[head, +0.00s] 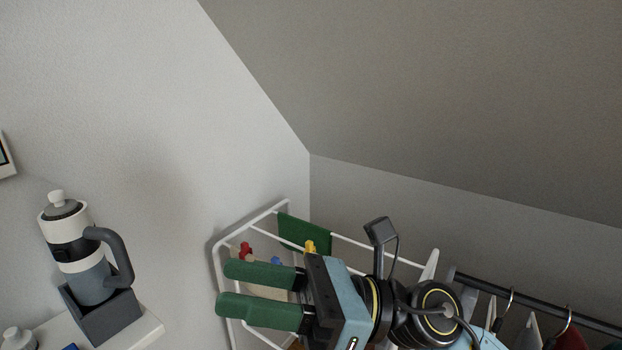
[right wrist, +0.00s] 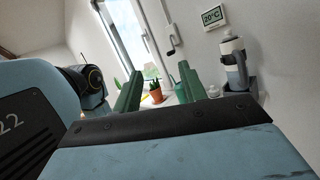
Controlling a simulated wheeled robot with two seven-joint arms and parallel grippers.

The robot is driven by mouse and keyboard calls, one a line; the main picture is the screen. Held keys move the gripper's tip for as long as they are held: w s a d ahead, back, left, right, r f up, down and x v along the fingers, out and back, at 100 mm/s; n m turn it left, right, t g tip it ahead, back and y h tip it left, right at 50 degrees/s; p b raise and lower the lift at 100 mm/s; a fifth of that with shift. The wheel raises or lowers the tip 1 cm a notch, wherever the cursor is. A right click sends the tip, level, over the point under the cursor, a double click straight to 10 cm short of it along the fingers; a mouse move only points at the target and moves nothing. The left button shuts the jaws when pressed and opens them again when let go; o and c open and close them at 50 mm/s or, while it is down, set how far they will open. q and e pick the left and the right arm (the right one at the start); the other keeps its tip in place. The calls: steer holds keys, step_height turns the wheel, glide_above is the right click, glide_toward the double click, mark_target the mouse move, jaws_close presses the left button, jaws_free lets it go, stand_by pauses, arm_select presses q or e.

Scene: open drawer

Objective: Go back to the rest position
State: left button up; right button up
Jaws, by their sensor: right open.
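My right gripper (head: 262,293) reaches in from the lower right in the head view, with its two green fingers pointing left. The fingers are apart with nothing between them. It is in front of a white drying rack. In the right wrist view the two green fingers of my right gripper (right wrist: 168,92) stand apart and empty. My left gripper is not seen in the head view.
A white drying rack (head: 342,240) holds a green cloth (head: 304,233). A grey and white flask (head: 80,255) stands in a dark holder on a white shelf (head: 142,333) at left. A clothes rail (head: 540,308) with hangers is at lower right. A potted plant (right wrist: 156,92) shows by the window.

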steer(key=w+d+f+m+t+h, duration=0.1)
steer(key=w+d+m+t+h, duration=0.4)
steer(key=m+t, duration=0.75)
steer(key=w+d+m+t+h, duration=0.3)
steer(key=w+d+m+t, duration=0.3)
steer(key=m+t, duration=0.7)
steer(key=s+d+f+m+g+h, duration=0.1)
steer(key=d+f+m+g+h, duration=0.3)
steer(key=d+f+m+h, duration=0.4)
steer(key=s+d+f+m+g+h, duration=0.1)
steer(key=d+f+m+g+h, duration=0.35)
steer(key=f+m, duration=0.65)
steer(key=s+d+f+m+g+h, duration=0.1)
steer(key=s+d+f+m+g, duration=0.15)
steer(key=s+f+g, duration=0.5)
steer(key=s+d+f+m+g, duration=0.2)
steer(key=s+f+m+g, duration=0.2)
steer(key=s+f, duration=0.6)
steer(key=s+f+g, duration=0.1)
steer(key=s+f, duration=0.1)
steer(key=f, duration=1)
steer(key=s+f+g, duration=0.1)
steer(key=s+f, duration=0.1)
steer(key=f, duration=1)
steer(key=s+d+f, duration=0.3)
steer(key=s+f, duration=1)
steer(key=s, duration=0.3)
steer(key=shift+s+f+n+g, duration=0.15)
steer(key=shift+f+n+g, duration=0.15)
steer(key=shift+f+g, duration=0.1)
